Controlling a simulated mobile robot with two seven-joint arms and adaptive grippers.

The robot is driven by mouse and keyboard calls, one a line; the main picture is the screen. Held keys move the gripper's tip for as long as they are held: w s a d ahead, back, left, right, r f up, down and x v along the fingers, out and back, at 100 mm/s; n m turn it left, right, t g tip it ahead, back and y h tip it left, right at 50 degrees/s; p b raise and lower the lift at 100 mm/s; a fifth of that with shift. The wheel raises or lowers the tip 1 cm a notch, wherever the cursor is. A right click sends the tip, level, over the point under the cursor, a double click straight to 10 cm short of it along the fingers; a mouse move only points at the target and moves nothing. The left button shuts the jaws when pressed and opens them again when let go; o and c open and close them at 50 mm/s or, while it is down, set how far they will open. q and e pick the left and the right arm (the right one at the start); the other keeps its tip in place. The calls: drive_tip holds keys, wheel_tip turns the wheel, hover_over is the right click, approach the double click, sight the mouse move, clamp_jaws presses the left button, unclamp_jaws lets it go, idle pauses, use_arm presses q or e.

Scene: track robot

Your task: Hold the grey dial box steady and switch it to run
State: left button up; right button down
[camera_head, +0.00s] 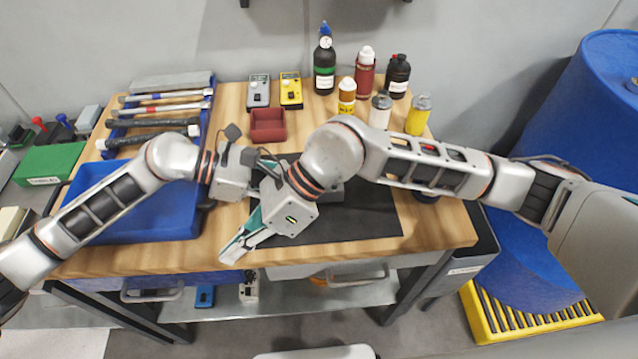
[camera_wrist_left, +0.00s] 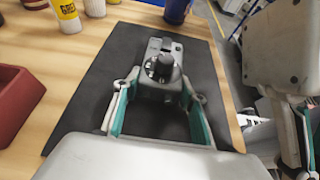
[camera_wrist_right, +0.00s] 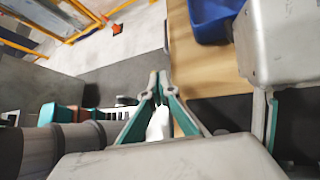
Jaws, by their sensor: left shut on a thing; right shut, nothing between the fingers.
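The grey dial box (camera_wrist_left: 165,50) lies on the black mat (camera_wrist_left: 92,88) in the left wrist view, with a dark round knob (camera_wrist_left: 161,66) on top. My left gripper (camera_wrist_left: 158,92) is shut on the box, one finger along each side. In the head view the box (camera_head: 330,191) is mostly hidden behind my right arm, and so are the left fingertips. My right gripper (camera_head: 236,250) is shut and empty, pointing toward the table's front edge, left of the mat. Its closed fingertips also show in the right wrist view (camera_wrist_right: 159,86). The dial's setting is too small to read.
A blue tray (camera_head: 160,236) and a tool rack (camera_head: 205,125) are on the left. A red bin (camera_head: 268,125), a grey meter (camera_head: 259,91) and a yellow meter (camera_head: 291,90) stand behind. Several bottles, including a dark one (camera_head: 324,68), are at the back right. The mat's right part is clear.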

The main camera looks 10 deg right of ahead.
drive_tip(key=w+d+h, duration=0.1)
drive_tip(key=w+d, duration=0.1)
drive_tip(key=d, duration=0.1)
drive_tip(key=w+d+r+m+t+h, duration=0.1)
drive_tip(key=w+d+h, duration=0.1)
drive_tip(key=w+d, duration=0.1)
drive_tip(key=w+d+r+h, duration=0.1)
drive_tip(key=w+d+h, duration=0.1)
drive_tip(key=w+d, duration=0.1)
drive_tip(key=shift+r+m+t, duration=0.2)
drive_tip(key=shift+m+t, duration=0.2)
drive_tip(key=w+d+r+m+t+h, duration=0.2)
drive_tip(key=w+d+r+m+h, duration=0.3)
drive_tip(key=d+r, duration=0.5)
drive_tip(key=shift+n, duration=0.5)
drive_tip(key=shift+w+d+f, duration=0.1)
drive_tip(key=shift+w+f, duration=0.1)
drive_tip(key=shift+f, duration=1.1)
drive_tip(key=shift+w+d+f, duration=0.15)
drive_tip(key=shift+w+f, duration=0.05)
drive_tip(key=shift+f, duration=1.1)
drive_tip(key=shift+w+d+f, duration=0.1)
drive_tip(key=shift+w+f, duration=0.1)
drive_tip(key=shift+f, duration=1.1)
drive_tip(key=shift+f, duration=0.1)
drive_tip(key=shift+f, duration=0.35)
drive_tip(key=shift+f, duration=0.3)
